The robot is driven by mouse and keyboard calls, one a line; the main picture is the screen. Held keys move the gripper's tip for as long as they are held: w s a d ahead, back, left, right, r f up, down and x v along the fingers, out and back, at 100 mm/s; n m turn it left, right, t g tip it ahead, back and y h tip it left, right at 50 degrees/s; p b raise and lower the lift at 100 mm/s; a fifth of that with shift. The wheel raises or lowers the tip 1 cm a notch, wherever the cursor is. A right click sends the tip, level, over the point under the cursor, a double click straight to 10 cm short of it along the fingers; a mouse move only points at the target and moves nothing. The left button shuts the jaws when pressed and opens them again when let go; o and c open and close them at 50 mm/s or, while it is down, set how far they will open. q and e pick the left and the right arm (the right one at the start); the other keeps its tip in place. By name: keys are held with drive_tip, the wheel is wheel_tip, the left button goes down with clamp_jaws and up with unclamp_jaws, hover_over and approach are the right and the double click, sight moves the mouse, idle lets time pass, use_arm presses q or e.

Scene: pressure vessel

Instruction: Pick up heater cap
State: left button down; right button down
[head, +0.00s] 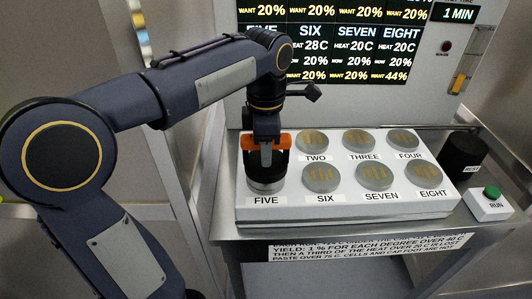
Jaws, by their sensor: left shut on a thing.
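The heater cap (268,172) is a black cylinder at the cell labelled FIVE, in the front left corner of the white block. My left gripper (266,145), with orange fingers, comes down from above and is shut on the top of the cap. The cap stands upright over the silver top of cell FIVE (266,188), whose lower rim shows beneath it. I cannot tell whether the cap touches the cell. My right gripper is not in view.
The white block (345,207) has several silver discs with labels. The cell behind FIVE is hidden by my gripper. A black cylinder (463,152) on a labelled stand and a green RUN button (492,192) are at the right. A display (340,45) stands behind.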

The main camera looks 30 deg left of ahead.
use_arm(q)
drive_tip(key=shift+r, duration=0.65)
drive_tip(key=s+d+r+p, duration=0.1)
drive_tip(key=s+d+r, duration=0.7)
drive_tip(key=d+r, duration=0.3)
drive_tip(key=shift+d+r, duration=0.35)
drive_tip(key=shift+r, duration=0.05)
